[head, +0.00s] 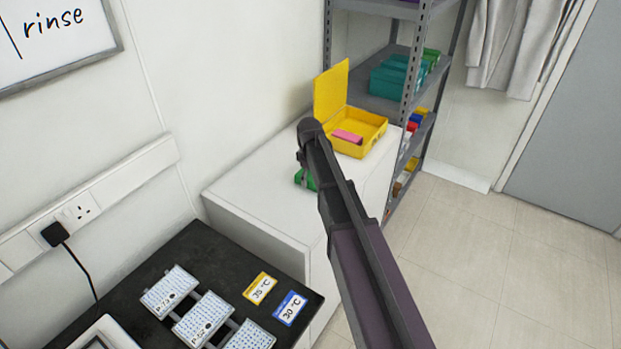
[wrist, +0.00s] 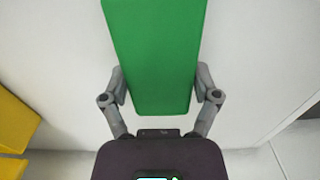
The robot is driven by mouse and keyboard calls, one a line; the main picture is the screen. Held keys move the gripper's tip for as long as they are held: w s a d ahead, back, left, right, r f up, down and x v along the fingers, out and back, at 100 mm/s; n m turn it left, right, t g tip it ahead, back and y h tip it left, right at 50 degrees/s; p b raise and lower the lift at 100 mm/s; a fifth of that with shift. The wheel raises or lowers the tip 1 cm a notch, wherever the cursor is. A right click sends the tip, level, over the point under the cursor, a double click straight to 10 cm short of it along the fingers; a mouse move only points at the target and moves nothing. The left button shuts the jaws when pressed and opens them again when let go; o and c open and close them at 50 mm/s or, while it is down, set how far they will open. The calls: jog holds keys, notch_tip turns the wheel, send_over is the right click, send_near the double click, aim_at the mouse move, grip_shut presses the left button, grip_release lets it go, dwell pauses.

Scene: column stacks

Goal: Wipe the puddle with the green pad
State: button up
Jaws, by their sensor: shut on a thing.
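The green pad (wrist: 155,55) fills the middle of the wrist view, between the two fingers of my gripper (wrist: 160,88). My gripper is shut on it. In the head view a small part of the green pad (head: 306,180) shows to the left of my arm, over the white cabinet top; my arm hides the rest of it and the fingers. I cannot tell whether the pad touches the cabinet top. I do not see a puddle in either view.
An open yellow box (head: 374,140) with a pink thing (head: 347,136) inside stands behind on the white cabinet (head: 255,185). A shelf rack (head: 410,95) stands beyond. A black bench (head: 210,260) with several white racks and two labels is nearer.

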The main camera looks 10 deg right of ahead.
jog(key=shift+s+d, duration=0.1)
jog(key=shift+s, duration=0.05)
jog(key=shift+s+d+f, duration=0.1)
jog(key=shift+s+d, duration=1.25)
jog(key=shift+s+d, duration=0.1)
jog(key=shift+d, duration=0.05)
jog(key=shift+s+d, duration=1.2)
jog(key=shift+d, duration=0.1)
jog(key=shift+r+p, duration=3)
jog(key=shift+r, duration=0.1)
jog(key=shift+r, duration=0.1)
jog(key=shift+r+p, duration=1.45)
jog(key=shift+p, duration=0.05)
